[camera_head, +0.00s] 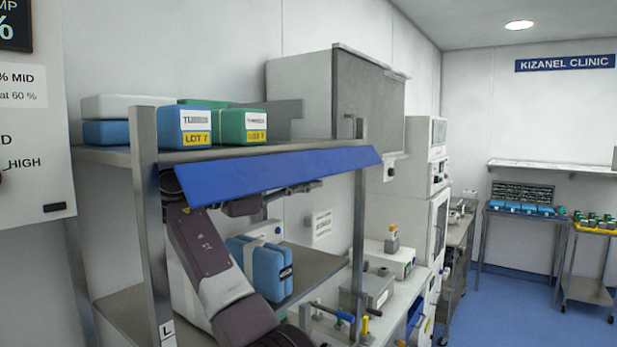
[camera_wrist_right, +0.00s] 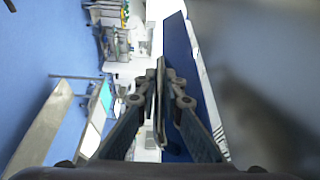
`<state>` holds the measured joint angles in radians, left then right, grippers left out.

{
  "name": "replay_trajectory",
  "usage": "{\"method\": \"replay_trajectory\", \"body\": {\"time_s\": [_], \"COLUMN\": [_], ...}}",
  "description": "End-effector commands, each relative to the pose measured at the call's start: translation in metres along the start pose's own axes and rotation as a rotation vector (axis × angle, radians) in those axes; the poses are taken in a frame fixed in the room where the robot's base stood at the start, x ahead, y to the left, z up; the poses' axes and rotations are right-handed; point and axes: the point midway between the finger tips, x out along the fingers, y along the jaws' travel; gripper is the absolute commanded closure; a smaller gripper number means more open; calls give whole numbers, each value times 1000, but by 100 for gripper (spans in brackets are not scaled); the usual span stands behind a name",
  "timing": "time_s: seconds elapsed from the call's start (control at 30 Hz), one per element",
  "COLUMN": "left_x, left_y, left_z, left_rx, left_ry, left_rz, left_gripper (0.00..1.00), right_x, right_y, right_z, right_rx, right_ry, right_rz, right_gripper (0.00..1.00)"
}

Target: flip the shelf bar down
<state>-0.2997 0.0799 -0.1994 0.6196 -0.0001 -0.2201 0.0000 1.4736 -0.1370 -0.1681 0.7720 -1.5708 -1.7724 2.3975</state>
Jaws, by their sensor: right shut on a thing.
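The blue shelf bar (camera_head: 280,174) runs along the front of the upper shelf in the head view. It is slanted, its face turned outward and its long lower edge hanging below the shelf board. My right arm rises from the bottom and passes behind the bar's left part. My right gripper (camera_head: 303,187) is at the bar's lower edge, right of its middle, partly hidden by it. My left gripper is out of view.
Blue and green boxes (camera_head: 184,127) stand on the upper shelf (camera_head: 290,150). A strapped blue pack (camera_head: 270,272) sits on the lower shelf, close to my right arm. Steel posts (camera_head: 151,230) flank the bar. A bench with instruments (camera_head: 400,290) stands to the right.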

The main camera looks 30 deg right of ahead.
Motion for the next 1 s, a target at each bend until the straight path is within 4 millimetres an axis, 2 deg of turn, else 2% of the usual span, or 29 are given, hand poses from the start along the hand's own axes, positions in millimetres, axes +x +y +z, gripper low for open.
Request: {"method": "replay_trajectory", "body": {"time_s": [0.2,0.23,0.3,0.77,1.0], "left_x": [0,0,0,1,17], "left_y": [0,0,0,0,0], "left_z": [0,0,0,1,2], "left_rx": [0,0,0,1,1], "left_ry": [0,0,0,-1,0], "left_rz": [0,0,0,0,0], "left_gripper": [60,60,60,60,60], "right_x": [0,0,0,0,2], "right_y": [0,0,0,0,6], "right_z": [1,1,1,0,-4], "right_rx": [-2,-2,-2,-4,-74], "right_ry": [-2,-2,-2,-1,-1], "right_rz": [0,0,0,-1,-31], "right_gripper": [100,88,84,84,84]}}
